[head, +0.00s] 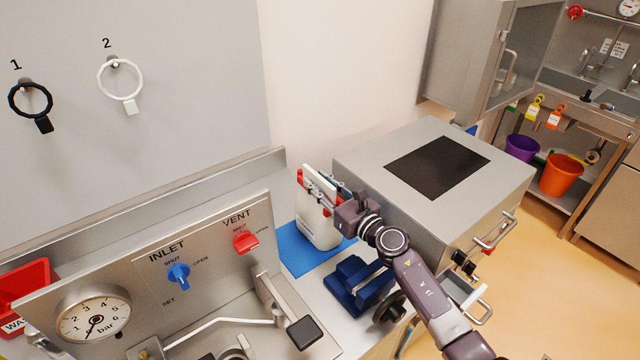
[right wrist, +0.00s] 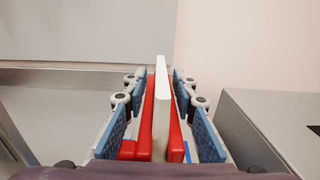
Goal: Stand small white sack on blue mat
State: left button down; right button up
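The small white sack (head: 314,228) stands roughly upright on the blue mat (head: 297,262), its base appearing to rest on it. My right gripper (head: 322,187) is at the sack's top, with its fingers on either side. In the right wrist view, the sack's white top edge (right wrist: 161,100) and the red strips beside it lie between the blue finger pads. Gaps show between the pads and the red strips, so the gripper looks open around the top. My left gripper is not in view.
A dark blue block-like holder (head: 358,284) stands just in front of the mat. A steel box with a dark top panel (head: 437,166) is close on the right. A panel with INLET and VENT valves (head: 178,275) stands on the left, with a lever in front.

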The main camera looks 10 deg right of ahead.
jog(key=shift+r, duration=0.15)
jog(key=v, duration=1)
jog(key=shift+s+d, duration=0.15)
jog(key=shift+s, duration=0.15)
jog(key=shift+s+d+b, duration=0.25)
jog(key=shift+s+b, duration=0.1)
jog(key=shift+s, duration=0.3)
